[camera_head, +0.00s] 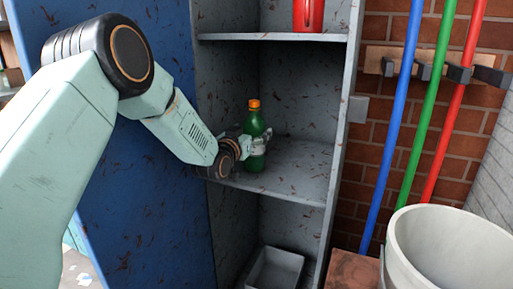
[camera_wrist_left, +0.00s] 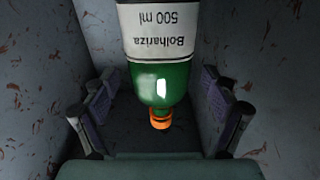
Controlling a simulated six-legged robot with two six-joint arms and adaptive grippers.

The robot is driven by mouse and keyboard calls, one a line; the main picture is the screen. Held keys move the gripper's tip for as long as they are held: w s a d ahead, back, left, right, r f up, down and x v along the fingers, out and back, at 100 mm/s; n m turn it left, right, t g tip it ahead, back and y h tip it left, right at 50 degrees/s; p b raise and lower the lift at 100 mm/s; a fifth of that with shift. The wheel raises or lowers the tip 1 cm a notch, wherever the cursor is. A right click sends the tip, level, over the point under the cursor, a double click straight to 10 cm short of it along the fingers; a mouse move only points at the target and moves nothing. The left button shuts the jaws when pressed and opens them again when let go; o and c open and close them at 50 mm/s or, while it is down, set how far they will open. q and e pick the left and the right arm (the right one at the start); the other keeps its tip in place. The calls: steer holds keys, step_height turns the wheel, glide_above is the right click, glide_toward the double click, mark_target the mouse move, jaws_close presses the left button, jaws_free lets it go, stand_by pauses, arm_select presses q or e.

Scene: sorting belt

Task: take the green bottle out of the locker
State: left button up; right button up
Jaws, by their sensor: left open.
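The green bottle (camera_head: 254,125) with an orange cap and a white label stands upright on the middle shelf of the open grey locker (camera_head: 300,165). My left gripper (camera_head: 257,143) is inside the locker at the bottle, level with its lower half. In the left wrist view the bottle (camera_wrist_left: 160,85) shows upside down, between the two spread fingers of the left gripper (camera_wrist_left: 160,108). Gaps show between the bottle and both fingers. The bottle's base is out of the wrist picture. My right gripper is not in view.
The blue locker door (camera_head: 140,200) stands open at left. A red container (camera_head: 308,15) is on the upper shelf, and a grey bin (camera_head: 275,270) sits at the bottom. Blue, green and red poles (camera_head: 395,115) hang on the brick wall at right, above a pale round bucket (camera_head: 450,250).

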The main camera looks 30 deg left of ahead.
arm_select(q)
steer(key=shift+w+f, duration=0.2)
steer(key=shift+w, duration=0.25)
steer(key=shift+s+r, duration=0.25)
steer(key=shift+c, duration=0.4)
steer(key=shift+w+f, duration=0.1)
steer(key=shift+f, duration=0.05)
steer(key=c, duration=1.2)
jaws_close()
